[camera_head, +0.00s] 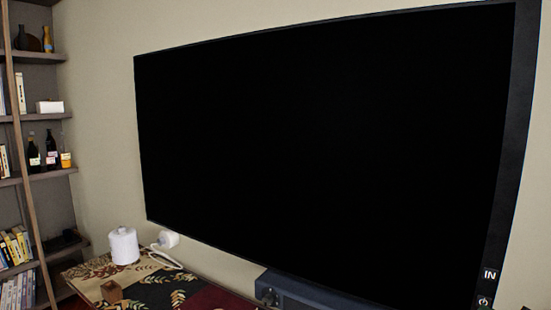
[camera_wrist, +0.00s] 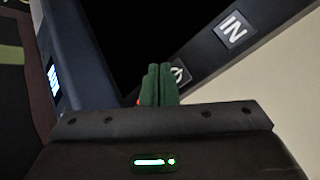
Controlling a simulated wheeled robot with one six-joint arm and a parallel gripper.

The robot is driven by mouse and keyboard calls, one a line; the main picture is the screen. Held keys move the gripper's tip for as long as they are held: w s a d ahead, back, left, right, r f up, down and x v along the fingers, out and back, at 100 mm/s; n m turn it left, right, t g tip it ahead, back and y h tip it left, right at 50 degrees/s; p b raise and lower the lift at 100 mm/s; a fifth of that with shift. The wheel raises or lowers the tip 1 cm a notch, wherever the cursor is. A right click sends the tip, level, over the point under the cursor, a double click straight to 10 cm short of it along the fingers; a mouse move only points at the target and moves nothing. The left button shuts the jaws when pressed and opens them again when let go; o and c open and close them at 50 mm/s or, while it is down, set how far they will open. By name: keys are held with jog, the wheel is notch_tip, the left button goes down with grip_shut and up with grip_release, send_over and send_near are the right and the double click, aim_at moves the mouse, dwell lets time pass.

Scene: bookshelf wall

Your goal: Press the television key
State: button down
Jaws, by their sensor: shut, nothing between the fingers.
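The large black television (camera_head: 320,140) hangs on the wall in the head view, its screen dark. Its right frame carries an "IN" key (camera_head: 490,274) and, below it, a key with a power symbol (camera_head: 483,302), near the lower right corner. In the wrist view the "IN" key (camera_wrist: 233,28) is up and to the right. The power key (camera_wrist: 181,74) is just right of my gripper (camera_wrist: 158,70), partly hidden by its green fingers. The fingers are together and empty, pointing at the frame by that key. I cannot tell whether they touch it. My gripper is not clearly seen in the head view.
A dark soundbar-like box (camera_head: 320,292) stands under the television. Shelves (camera_head: 45,180) with bottles and books line the left. Bare wall lies right of the frame.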

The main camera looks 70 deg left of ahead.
jog(key=s+d+b, duration=0.2)
jog(key=s+d, duration=0.2)
jog(key=shift+s, duration=0.3)
jog(key=shift+a, duration=0.1)
dwell(0.5)
